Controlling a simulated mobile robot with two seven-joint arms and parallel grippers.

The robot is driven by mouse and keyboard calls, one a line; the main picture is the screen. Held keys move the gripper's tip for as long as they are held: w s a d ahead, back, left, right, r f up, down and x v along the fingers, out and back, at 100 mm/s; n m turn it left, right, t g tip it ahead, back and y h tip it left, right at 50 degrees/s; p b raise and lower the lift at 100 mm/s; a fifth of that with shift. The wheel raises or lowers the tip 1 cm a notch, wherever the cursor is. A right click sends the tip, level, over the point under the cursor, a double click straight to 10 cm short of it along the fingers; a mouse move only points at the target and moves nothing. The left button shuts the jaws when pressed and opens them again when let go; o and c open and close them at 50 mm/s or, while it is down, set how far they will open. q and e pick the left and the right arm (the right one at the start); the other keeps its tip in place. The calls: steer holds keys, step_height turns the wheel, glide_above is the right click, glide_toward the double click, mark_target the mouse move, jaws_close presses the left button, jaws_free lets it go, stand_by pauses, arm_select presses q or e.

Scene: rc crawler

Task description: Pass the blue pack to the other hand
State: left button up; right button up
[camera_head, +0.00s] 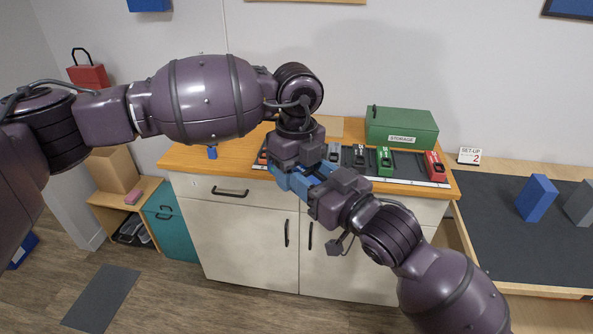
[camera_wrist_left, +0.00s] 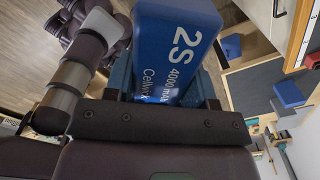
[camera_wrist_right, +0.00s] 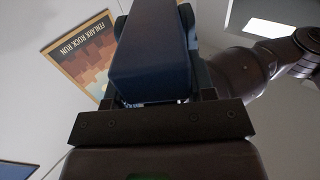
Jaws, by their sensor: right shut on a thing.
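The blue pack (camera_head: 297,183) is held in the air in front of the cabinet, between my two grippers. My right gripper (camera_head: 322,186) is shut on it from the lower right. The right wrist view shows the pack (camera_wrist_right: 155,55) in shadow between the fingers. My left gripper (camera_head: 303,166) reaches down onto the pack from above. In the left wrist view the pack (camera_wrist_left: 178,45), lettered "2S 4000 mAh", lies between the left fingers, which look open around it. Contact there is hard to make out.
At right, a dark mat (camera_head: 500,240) bears a blue block (camera_head: 537,198) and a grey block (camera_head: 581,204). The floor at front left is mostly clear.

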arm_select(q)
steer(key=shift+c, duration=1.2)
arm_select(e)
steer(key=shift+s+a, duration=0.1)
steer(key=shift+a, duration=0.05)
arm_select(q)
steer(key=shift+r, duration=0.1)
steer(key=shift+c, duration=0.9)
arm_select(e)
steer(key=o, duration=0.7)
steer(key=shift+c, duration=0.2)
steer(key=o, duration=0.5)
steer(key=shift+o, duration=0.2)
